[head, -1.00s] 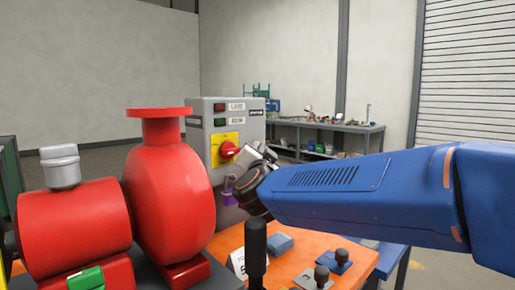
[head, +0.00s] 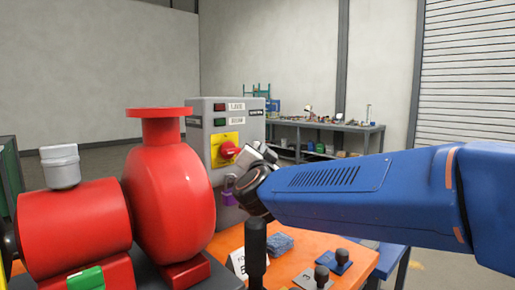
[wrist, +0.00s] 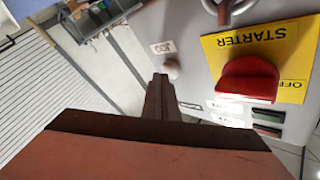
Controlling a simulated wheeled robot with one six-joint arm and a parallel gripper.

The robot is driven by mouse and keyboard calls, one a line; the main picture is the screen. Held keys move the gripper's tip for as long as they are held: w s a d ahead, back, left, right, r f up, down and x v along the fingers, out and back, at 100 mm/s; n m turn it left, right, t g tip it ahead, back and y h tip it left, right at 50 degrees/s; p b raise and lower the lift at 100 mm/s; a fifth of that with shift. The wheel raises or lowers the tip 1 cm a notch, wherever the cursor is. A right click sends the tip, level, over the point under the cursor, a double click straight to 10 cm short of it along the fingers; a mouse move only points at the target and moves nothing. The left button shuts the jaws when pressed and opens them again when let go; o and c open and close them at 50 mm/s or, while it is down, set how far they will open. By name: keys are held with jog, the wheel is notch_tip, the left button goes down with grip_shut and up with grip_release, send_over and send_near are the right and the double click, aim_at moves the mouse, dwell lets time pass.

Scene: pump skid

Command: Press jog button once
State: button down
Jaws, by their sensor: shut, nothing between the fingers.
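The grey starter panel (head: 197,160) stands behind the red pump, and its face fills the right of the wrist view (wrist: 185,25). The jog button (wrist: 171,69) is a small pale round knob beside a white label reading JOG (wrist: 163,47). My gripper (wrist: 160,78) is shut and empty, its fingertips right beside the button in the picture. I cannot tell whether they touch it. In the head view my wrist hides the button and fingertips.
The red rotary switch (wrist: 248,79) sits on a yellow STARTER plate near the button. A purple padlock (head: 228,198) hangs below it. The red pump (head: 168,190) stands left of the panel. An orange table (head: 300,255) with small items lies below my arm.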

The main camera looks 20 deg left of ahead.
jog(key=shift+s+d, duration=0.25)
jog(key=shift+d, duration=0.25)
jog(key=shift+s+d, duration=0.3)
jog(key=shift+d, duration=0.5)
jog(key=shift+s+d, duration=0.35)
jog(key=shift+d, duration=0.4)
jog(key=shift+s+d, duration=0.3)
jog(key=shift+d, duration=0.5)
